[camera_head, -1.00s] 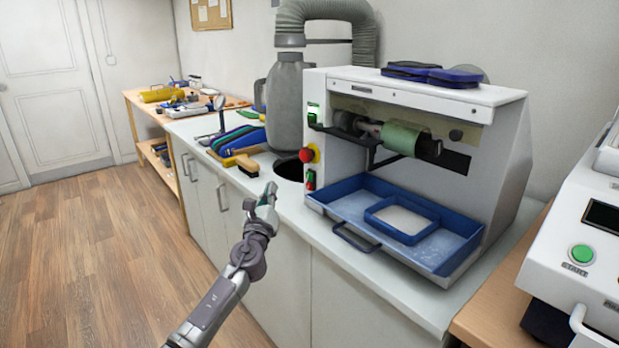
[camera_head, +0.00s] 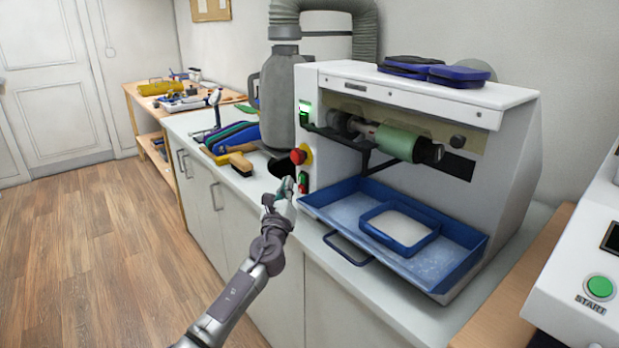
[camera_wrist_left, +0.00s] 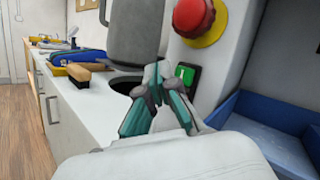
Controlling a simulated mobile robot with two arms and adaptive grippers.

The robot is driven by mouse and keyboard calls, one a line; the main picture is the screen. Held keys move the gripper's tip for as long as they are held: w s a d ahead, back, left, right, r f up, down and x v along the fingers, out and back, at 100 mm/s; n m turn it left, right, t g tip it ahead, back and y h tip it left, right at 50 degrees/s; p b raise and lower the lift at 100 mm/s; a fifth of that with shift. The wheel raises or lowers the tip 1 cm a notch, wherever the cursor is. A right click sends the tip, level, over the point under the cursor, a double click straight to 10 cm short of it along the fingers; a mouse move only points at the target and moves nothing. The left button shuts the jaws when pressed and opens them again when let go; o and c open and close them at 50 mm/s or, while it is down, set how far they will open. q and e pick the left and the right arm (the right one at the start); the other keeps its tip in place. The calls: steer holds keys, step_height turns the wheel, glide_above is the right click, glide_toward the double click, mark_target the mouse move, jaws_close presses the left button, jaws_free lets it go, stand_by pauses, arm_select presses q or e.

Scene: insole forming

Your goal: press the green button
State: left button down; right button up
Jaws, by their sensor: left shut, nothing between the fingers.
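A small green button (camera_head: 303,177) sits on a black switch plate on the front left edge of the white grinding machine (camera_head: 420,97), with a red part below it. It also shows in the left wrist view (camera_wrist_left: 186,73), just right of my fingertips. My left gripper (camera_head: 288,184) is shut and empty, just left of the switch; its teal fingers meet in the left wrist view (camera_wrist_left: 158,72). I cannot tell whether it touches the plate. A round green START button (camera_head: 599,287) is on another white machine at the far right. My right gripper is not in view.
A red mushroom knob (camera_head: 298,156) sits just above the switch. A blue tray (camera_head: 340,205) juts out right of my gripper. A wooden brush (camera_head: 241,164) and a grey canister (camera_head: 281,105) stand to the left. The floor (camera_head: 110,240) at left is clear.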

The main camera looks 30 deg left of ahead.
arm_select(q)
steer(key=shift+w+d+r, duration=0.1)
steer(key=shift+d+r, duration=0.05)
steer(key=shift+d, duration=0.05)
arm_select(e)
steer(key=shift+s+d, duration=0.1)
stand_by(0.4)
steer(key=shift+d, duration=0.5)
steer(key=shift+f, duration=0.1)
arm_select(q)
steer(key=shift+w+d, duration=0.2)
steer(key=shift+w, duration=0.2)
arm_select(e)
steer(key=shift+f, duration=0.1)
arm_select(q)
steer(key=shift+w+d+b, duration=0.1)
steer(key=shift+w+b, duration=0.05)
steer(key=shift+b, duration=0.15)
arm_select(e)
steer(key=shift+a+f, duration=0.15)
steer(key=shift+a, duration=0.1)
arm_select(q)
steer(key=shift+d+r, duration=0.1)
steer(key=shift+r, duration=0.35)
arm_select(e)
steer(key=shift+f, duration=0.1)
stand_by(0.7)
